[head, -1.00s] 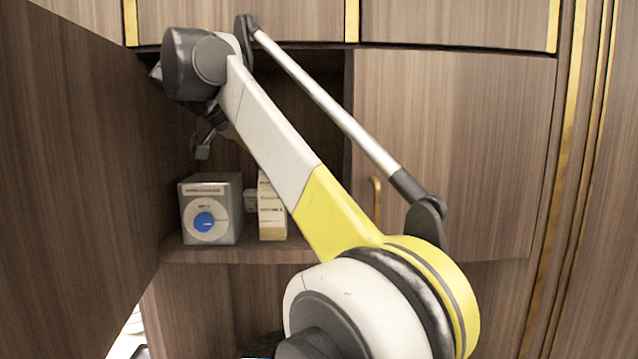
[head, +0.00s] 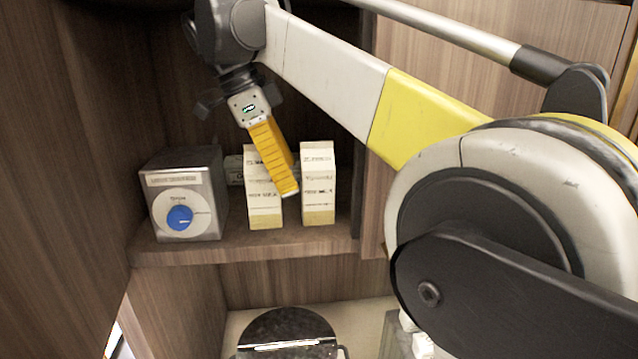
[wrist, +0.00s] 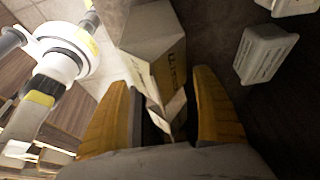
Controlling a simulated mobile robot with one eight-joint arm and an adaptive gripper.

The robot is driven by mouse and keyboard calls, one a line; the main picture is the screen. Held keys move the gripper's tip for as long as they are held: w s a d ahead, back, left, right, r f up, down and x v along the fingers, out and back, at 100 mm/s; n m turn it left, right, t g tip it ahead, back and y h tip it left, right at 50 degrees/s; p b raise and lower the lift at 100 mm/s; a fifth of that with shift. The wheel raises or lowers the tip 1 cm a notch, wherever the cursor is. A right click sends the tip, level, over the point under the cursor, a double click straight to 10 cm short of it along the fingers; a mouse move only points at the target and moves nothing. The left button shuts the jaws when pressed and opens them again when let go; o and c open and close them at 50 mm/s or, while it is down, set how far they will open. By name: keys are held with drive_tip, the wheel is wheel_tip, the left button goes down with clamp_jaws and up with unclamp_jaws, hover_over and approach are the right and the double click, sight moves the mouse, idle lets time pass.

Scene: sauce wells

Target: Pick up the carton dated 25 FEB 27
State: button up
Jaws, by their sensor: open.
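Two cream milk cartons with tan bottoms stand upright on the cabinet shelf in the head view, a left one (head: 264,208) and a right one (head: 318,190). The dates on them are too small to read. My gripper (head: 289,190) is open, its yellow fingers pointing down in front of the left carton and partly covering it. In the wrist view, a carton (wrist: 152,45) with dark lettering lies ahead of and between the open fingers (wrist: 162,78). I cannot tell which carton it is, or whether a finger touches it.
A grey box with a blue dial (head: 186,195) stands left of the cartons on the shelf (head: 200,250). A small pale block (head: 234,168) is behind; a pale lettered block (wrist: 265,53) shows in the wrist view. Cabinet walls bound the shelf. A dark round lid (head: 287,335) is below.

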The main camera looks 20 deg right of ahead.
sight(317, 177)
drive_tip(key=shift+w+d+f, duration=0.1)
drive_tip(key=shift+w+d, duration=0.2)
drive_tip(key=shift+d, duration=0.1)
drive_tip(key=d, duration=0.2)
drive_tip(key=s+d+p, duration=0.1)
drive_tip(key=d, duration=0.1)
drive_tip(key=shift+s+d+f, duration=0.15)
drive_tip(key=shift+s+d, duration=0.05)
drive_tip(key=shift+d, duration=0.1)
drive_tip(key=shift+d+f, duration=0.15)
drive_tip(key=shift+f, duration=0.15)
drive_tip(key=shift+w+a, duration=0.1)
drive_tip(key=shift+a, duration=0.15)
drive_tip(key=c, duration=1.5)
